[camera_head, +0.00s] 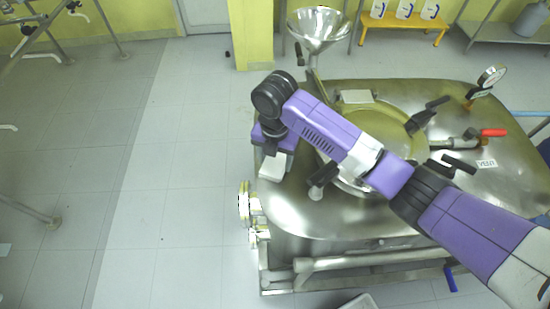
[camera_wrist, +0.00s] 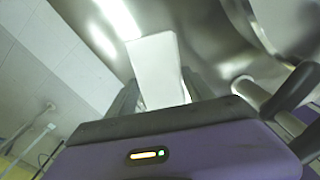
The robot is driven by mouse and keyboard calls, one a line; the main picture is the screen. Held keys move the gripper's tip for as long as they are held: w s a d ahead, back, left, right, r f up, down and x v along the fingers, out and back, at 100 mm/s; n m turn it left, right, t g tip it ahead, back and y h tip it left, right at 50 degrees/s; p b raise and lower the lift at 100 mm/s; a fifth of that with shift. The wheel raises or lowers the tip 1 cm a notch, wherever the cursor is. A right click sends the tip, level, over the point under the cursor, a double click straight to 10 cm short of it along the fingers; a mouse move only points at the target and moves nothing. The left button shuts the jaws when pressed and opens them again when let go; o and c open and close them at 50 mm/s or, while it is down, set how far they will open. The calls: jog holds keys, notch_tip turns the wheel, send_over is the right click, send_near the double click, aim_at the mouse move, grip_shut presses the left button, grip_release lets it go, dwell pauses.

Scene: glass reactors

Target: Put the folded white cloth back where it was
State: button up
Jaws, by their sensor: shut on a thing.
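The folded white cloth (camera_wrist: 157,66) is between the two dark fingers of my gripper (camera_wrist: 162,92) in the wrist view, and the fingers are shut on it. It sticks out beyond the fingertips, over the shiny metal. In the head view my gripper (camera_head: 274,148) is over the left end of the steel vessel (camera_head: 295,210), with the white cloth (camera_head: 272,168) below it. I cannot tell whether the cloth touches the metal.
The vessel top carries a round hatch (camera_head: 388,120) with dark clamp knobs, a red-handled valve (camera_head: 493,132), a gauge (camera_head: 491,76) and a pale flat piece (camera_head: 355,96). A steel funnel (camera_head: 318,25) rises behind.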

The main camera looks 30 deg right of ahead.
aim_at(274, 162)
jog(key=o, duration=1.4)
jog(key=shift+o, duration=0.2)
notch_tip(274, 162, up, 12)
jog(key=shift+r, duration=0.15)
jog(key=shift+a, duration=0.1)
